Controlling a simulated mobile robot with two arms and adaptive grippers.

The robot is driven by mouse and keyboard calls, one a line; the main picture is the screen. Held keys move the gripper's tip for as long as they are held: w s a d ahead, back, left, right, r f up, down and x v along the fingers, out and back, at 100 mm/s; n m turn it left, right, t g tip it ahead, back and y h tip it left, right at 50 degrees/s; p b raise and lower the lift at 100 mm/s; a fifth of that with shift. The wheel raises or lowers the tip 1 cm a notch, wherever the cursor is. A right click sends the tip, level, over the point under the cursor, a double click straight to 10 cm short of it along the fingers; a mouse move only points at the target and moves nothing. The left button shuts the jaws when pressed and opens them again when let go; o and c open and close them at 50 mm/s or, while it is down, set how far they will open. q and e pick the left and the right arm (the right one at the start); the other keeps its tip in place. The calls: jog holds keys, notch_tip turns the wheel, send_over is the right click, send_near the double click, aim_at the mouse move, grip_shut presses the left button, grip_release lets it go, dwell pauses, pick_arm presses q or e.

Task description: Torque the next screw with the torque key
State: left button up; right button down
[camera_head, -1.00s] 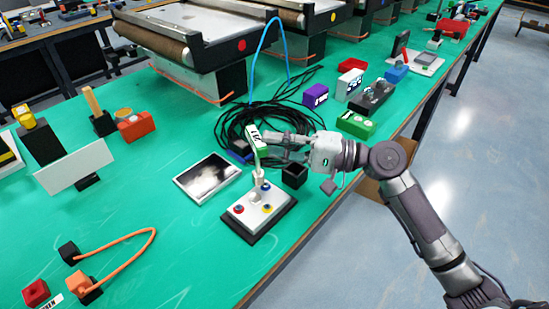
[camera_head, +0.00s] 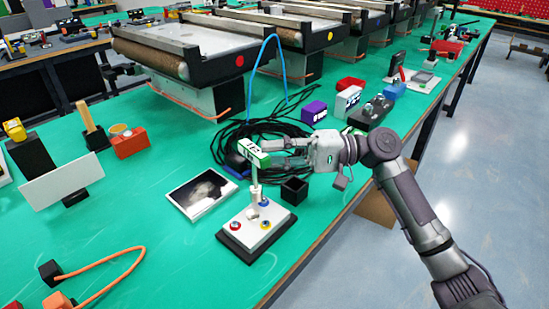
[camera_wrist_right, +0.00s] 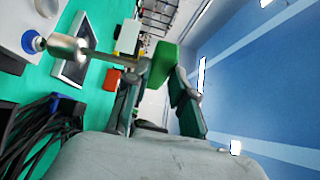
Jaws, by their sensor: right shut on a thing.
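The plate is white on a black base, with red (camera_head: 235,226), yellow (camera_head: 266,225) and blue (camera_head: 264,202) screws. In the right wrist view the metal socket (camera_wrist_right: 67,48) is close to the blue screw (camera_wrist_right: 33,42), apparently beside it. I cannot tell whether the socket touches anything. My left gripper is not in view.
A black open box (camera_head: 294,190) stands right of the plate. A dark-screened tablet (camera_head: 202,193) lies at its left. Black coiled cables (camera_head: 235,140) lie behind. Conveyors (camera_head: 190,65) stand farther back.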

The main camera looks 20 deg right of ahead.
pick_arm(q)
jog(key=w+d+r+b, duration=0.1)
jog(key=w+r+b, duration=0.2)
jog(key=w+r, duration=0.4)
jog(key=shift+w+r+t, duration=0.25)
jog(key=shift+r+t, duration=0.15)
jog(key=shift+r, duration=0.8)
pick_arm(e)
jog(key=shift+w+d+n+g+h, duration=0.3)
jog(key=shift+n+g, duration=1)
jog(key=shift+g, duration=0.65)
jog(key=shift+w+d+n+g+h, duration=0.2)
jog(key=shift+n+g+h, duration=0.25)
jog(key=shift+n+g, duration=1.2)
jog(key=shift+w+d+n+g+h, duration=0.3)
jog(key=shift+n+g, duration=0.65)
jog(key=shift+g, duration=1.35)
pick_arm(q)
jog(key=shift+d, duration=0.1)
pick_arm(e)
jog(key=shift+a, duration=0.1)
jog(key=shift+w, duration=0.1)
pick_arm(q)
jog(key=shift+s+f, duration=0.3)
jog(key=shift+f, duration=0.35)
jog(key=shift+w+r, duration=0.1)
